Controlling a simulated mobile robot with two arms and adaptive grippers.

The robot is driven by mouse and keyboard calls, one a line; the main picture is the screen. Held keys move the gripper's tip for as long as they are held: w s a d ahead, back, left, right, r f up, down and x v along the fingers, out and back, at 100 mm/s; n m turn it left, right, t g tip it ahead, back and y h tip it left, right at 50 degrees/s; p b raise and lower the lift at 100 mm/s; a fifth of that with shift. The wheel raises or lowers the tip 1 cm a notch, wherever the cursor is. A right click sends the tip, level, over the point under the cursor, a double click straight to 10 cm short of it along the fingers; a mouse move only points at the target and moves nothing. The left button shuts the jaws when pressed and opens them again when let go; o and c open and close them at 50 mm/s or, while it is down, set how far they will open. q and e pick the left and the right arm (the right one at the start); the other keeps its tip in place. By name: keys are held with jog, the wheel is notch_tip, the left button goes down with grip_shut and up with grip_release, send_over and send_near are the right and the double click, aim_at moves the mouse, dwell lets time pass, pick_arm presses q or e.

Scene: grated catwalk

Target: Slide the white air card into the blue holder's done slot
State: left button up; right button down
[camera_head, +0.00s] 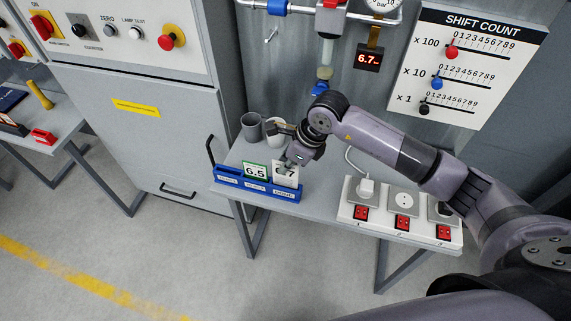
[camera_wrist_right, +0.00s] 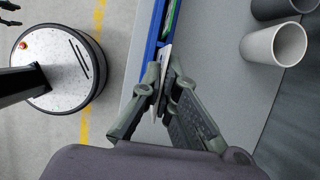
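The blue holder (camera_head: 229,183) lies along the front edge of the grey bench, with labelled slots. A white card (camera_head: 291,181) stands at its right-hand slot, its number partly covered by my gripper. My right gripper (camera_head: 285,162) reaches down behind this card. In the right wrist view its fingers (camera_wrist_right: 161,85) close on the thin white card (camera_wrist_right: 166,55), seen edge-on by the blue holder (camera_wrist_right: 153,35). How deep the card sits is hard to tell. A green-edged card reading 6.5 (camera_head: 255,170) stands in the middle slot. My left gripper (camera_wrist_right: 10,14) shows only at the wrist view's corner, fingers apart.
A white socket strip (camera_head: 385,200) with red switches lies to the right. A gauge display reads 6.7 (camera_head: 368,60) on the wall. A shift count board (camera_head: 470,65) hangs at right.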

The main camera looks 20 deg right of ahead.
jog(key=shift+f+b, duration=1.4)
jog(key=shift+f, duration=0.25)
jog(key=c, duration=2.3)
grip_release()
jog(key=o, duration=0.6)
jog(key=o, duration=0.4)
jog(key=shift+r, duration=0.15)
